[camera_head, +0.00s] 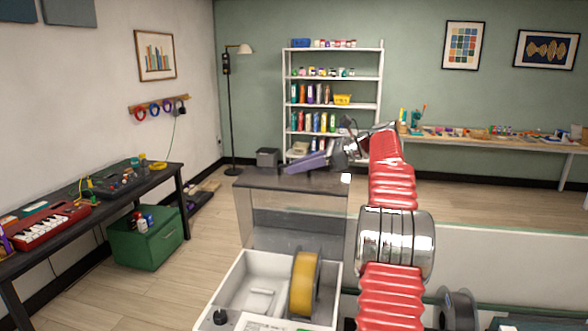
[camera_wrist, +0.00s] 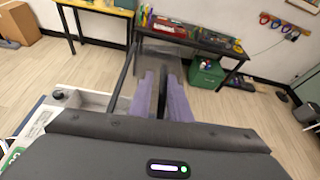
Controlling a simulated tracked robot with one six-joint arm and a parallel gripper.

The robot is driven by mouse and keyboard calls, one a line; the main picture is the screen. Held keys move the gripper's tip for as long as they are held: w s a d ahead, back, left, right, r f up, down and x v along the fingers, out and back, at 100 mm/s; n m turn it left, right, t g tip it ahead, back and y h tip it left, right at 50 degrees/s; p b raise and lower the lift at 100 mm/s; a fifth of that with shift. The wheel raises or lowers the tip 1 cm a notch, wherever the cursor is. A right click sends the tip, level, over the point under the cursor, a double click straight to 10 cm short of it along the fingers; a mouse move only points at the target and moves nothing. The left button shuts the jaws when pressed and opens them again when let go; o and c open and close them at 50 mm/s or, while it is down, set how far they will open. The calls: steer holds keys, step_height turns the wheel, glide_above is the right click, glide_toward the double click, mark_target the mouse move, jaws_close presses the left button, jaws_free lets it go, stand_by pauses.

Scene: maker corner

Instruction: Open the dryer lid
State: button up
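The dryer (camera_head: 232,283) is a white open-topped box in the lower middle of the head view. Its clear lid (camera_head: 290,222) with a dark panel stands raised behind the box, open. The lid also shows as a clear pane beyond my fingers in the wrist view. My gripper (camera_head: 306,162), with purple fingers, is at the dark panel at the lid's top. In the wrist view, the fingers of my gripper (camera_wrist: 164,97) lie side by side with a narrow dark strip between them. I cannot tell whether that strip is part of the lid or whether the fingers touch it.
A yellow spool (camera_head: 305,284) stands inside the dryer. A shelf (camera_head: 333,108) stands at the back wall. The floor between is mostly clear.

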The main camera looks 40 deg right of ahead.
steer(key=v, duration=1.2)
steer(key=shift+c, duration=0.2)
